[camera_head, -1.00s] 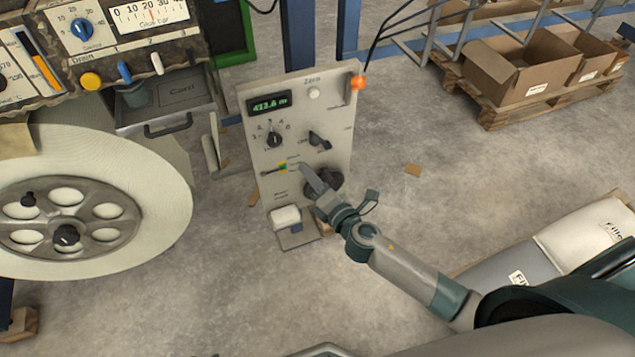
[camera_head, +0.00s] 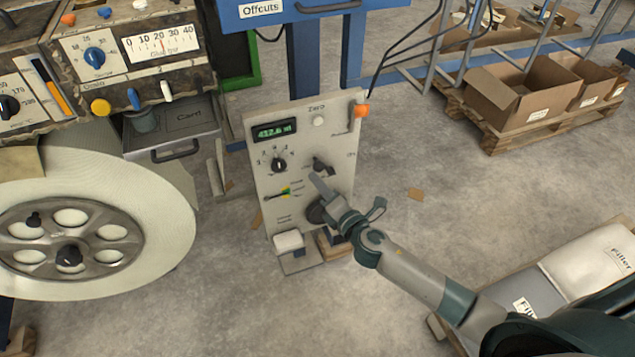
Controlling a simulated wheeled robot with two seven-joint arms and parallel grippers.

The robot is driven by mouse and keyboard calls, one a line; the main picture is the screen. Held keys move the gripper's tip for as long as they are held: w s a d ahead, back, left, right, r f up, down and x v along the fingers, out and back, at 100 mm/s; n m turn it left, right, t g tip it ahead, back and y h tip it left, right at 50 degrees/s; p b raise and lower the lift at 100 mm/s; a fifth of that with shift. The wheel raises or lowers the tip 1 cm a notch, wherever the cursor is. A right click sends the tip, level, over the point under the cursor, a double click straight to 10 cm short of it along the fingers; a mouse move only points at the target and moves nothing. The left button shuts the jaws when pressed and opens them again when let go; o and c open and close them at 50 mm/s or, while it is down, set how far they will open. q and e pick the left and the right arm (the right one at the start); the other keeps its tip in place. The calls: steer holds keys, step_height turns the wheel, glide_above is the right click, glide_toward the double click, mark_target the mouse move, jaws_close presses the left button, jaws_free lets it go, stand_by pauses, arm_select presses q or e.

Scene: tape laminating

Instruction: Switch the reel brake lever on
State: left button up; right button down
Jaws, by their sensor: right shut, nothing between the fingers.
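The upright grey control panel (camera_head: 262,225) stands in the middle of the view. An orange-tipped lever (camera_head: 361,111) is at its upper right edge, with a slot below the tip; I cannot read its label clearly. The panel also carries a green display (camera_head: 274,130), a round selector knob (camera_head: 279,165), a black switch (camera_head: 322,166) and a large dark knob (camera_head: 316,212). My right gripper (camera_head: 318,181) is shut and empty. It is in front of the panel's lower right, below the black switch, and covers part of the large knob. My left gripper is not in view.
A large pale reel (camera_head: 165,215) stands at the left, below a machine with dials and knobs. Cardboard boxes (camera_head: 510,100) sit on a pallet at the upper right. Filler bags (camera_head: 610,260) lie at the lower right. Open floor lies right of the panel.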

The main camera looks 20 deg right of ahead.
mark_target(321, 168)
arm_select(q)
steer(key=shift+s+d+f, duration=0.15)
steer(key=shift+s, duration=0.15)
arm_select(e)
steer(key=shift+d+r, duration=0.15)
steer(key=shift+r, duration=0.05)
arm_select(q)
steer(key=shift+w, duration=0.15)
arm_select(e)
steer(key=shift+d+r+m, duration=0.15)
steer(key=shift+d+m, duration=0.05)
steer(key=shift+m, duration=0.3)
steer(key=d+m, duration=0.1)
steer(key=d+r+m+b, duration=0.1)
steer(key=shift+r+m+t+y, duration=0.15)
steer(key=shift+m+t+y, duration=0.15)
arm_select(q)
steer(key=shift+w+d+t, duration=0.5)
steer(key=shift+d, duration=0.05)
arm_select(e)
steer(key=d+m+t, duration=0.1)
steer(key=d+m, duration=0.7)
steer(key=m, duration=0.3)
steer(key=shift+w+r+t+h, duration=0.15)
steer(key=shift+r+t+h, duration=0.05)
steer(key=shift+t+h, duration=0.2)
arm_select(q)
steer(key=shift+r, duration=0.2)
arm_select(e)
steer(key=shift+d, duration=0.1)
